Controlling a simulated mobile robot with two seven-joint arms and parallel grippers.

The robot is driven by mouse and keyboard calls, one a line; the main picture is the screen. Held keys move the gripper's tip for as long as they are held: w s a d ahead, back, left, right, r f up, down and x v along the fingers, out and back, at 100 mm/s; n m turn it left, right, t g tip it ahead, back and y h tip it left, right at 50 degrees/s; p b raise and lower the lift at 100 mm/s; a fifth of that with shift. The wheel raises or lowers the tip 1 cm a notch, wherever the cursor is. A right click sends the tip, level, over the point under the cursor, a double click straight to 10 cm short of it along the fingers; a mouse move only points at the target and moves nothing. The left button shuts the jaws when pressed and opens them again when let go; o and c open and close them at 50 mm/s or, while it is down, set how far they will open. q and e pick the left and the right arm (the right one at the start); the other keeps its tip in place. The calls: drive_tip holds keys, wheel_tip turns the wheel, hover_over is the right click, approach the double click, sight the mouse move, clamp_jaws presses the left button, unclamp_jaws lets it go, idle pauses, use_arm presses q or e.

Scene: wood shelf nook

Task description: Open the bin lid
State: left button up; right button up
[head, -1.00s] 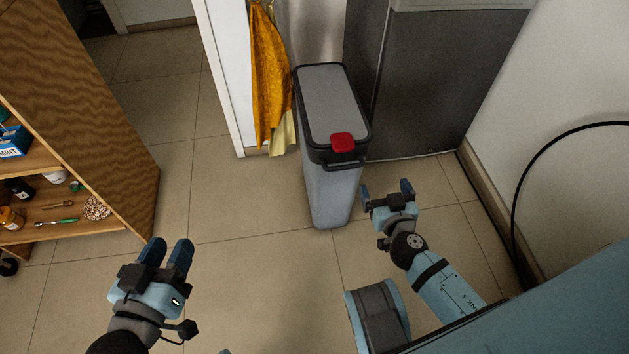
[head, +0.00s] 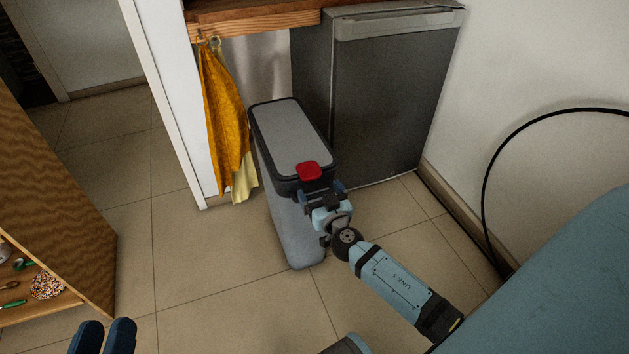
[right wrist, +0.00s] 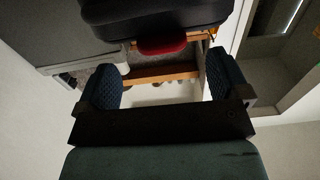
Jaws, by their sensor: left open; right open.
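The bin (head: 290,232) is tall, narrow and grey and stands on the floor. Its lid (head: 285,133) is grey with a dark rim and lies shut. A red button (head: 309,171) sits at the lid's near end. My right gripper (head: 328,190) is open at the bin's near end, just below and right of the button; I cannot tell if it touches. In the right wrist view, the red button (right wrist: 162,45) and dark rim (right wrist: 150,14) show beyond the open, empty fingers (right wrist: 163,62). My left gripper (head: 105,324) is open at the bottom left edge, mostly cut off.
Yellow cloths (head: 222,120) hang left of the bin. A dark grey fridge (head: 385,105) stands behind it to the right. A wooden shelf (head: 50,205) is at the left. A black cable (head: 490,165) curves along the right wall. The tiled floor left of the bin is clear.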

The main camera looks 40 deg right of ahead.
drive_tip(key=shift+x, duration=2.05)
